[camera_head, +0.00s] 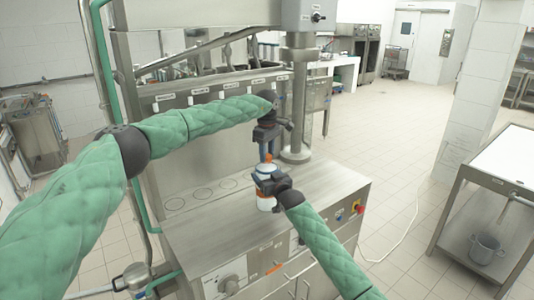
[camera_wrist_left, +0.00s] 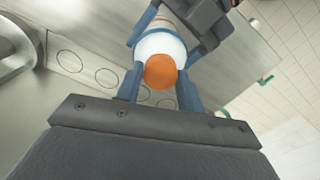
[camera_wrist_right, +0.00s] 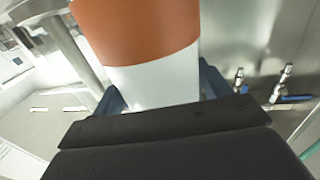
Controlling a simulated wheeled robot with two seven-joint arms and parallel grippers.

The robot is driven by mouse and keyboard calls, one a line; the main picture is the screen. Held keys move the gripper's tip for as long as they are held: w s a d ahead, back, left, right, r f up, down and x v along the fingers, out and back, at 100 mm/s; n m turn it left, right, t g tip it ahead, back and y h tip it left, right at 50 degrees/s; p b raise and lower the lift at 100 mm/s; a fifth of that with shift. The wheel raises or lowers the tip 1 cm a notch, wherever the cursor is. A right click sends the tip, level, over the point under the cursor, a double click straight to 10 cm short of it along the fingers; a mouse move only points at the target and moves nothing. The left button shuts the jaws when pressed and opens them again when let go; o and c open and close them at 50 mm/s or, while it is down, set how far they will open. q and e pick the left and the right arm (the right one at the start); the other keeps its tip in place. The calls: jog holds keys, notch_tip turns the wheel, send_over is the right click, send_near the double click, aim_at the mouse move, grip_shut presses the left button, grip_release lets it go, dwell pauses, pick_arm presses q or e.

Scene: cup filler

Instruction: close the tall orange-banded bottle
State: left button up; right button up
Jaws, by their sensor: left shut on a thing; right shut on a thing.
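The tall bottle (camera_head: 266,204) is white with an orange band and stands upright on the steel counter. Its orange band (camera_wrist_right: 140,30) fills the top of the right wrist view. My right gripper (camera_head: 268,186) is shut on the bottle's body from the side. My left gripper (camera_head: 267,152) points down above the bottle and is shut on the orange cap (camera_wrist_left: 160,72), a finger on each side. In the left wrist view the cap lies over the bottle's white top (camera_wrist_left: 160,44). I cannot tell whether cap and neck touch.
The steel counter (camera_head: 205,232) is bare around the bottle, with flat ring marks to the left. A thick steel column (camera_head: 297,110) stands just behind the grippers. A side table (camera_head: 505,165) with a pot (camera_head: 484,247) on its lower shelf is at right.

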pick_arm(q)
jog(key=m, duration=0.2)
jog(key=shift+w+a+m, duration=0.1)
jog(key=shift+a+m, duration=0.1)
jog(key=shift+m, duration=0.2)
jog(key=o, duration=1)
jog(key=shift+d, duration=0.1)
notch_tip(320, 180, up, 12)
pick_arm(e)
jog(key=o, duration=1.9)
